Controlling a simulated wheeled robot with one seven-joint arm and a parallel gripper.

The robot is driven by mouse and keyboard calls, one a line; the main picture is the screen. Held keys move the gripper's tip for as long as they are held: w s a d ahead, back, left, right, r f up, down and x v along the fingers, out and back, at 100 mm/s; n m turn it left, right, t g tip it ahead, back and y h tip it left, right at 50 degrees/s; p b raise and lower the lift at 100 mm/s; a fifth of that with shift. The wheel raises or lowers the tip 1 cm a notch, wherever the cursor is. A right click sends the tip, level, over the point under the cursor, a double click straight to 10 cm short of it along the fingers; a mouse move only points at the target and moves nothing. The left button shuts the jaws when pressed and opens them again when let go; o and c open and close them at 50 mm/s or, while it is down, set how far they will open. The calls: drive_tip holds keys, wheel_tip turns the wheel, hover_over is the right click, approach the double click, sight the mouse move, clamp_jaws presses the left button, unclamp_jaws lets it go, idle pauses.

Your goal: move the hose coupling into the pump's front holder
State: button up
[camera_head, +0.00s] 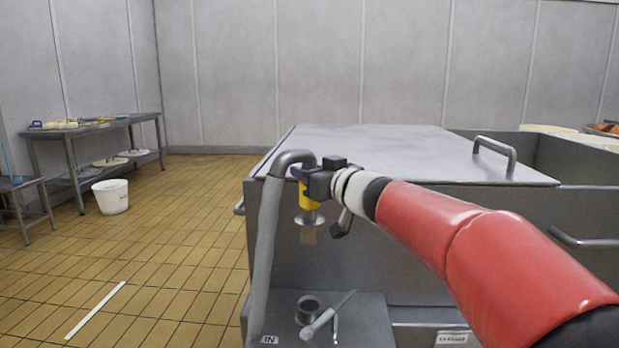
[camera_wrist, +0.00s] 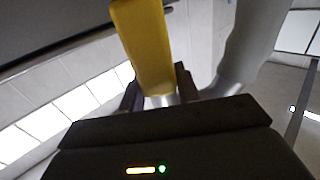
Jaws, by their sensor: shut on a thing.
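The hose coupling (camera_head: 309,196) has a yellow sleeve and a steel flange at its lower end. It hangs upright in the air in front of the steel vat's side, with the grey hose (camera_head: 265,240) arching up into its top. My gripper (camera_head: 305,176) is shut on the coupling near its top. The wrist view shows the yellow sleeve (camera_wrist: 145,45) between the fingers (camera_wrist: 158,90). Below is the grey pump unit (camera_head: 365,315), with an "IN" label, a round metal socket (camera_head: 307,304) and a slanted lever. I cannot tell which part is the front holder.
The lidded steel vat (camera_head: 370,150) stands close behind the coupling, with handles on its lid and side. A white bucket (camera_head: 111,196) and a steel table (camera_head: 90,130) stand far left. The tiled floor left of the hose is mostly clear.

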sight(312, 148)
drive_tip(key=shift+r, duration=2.6)
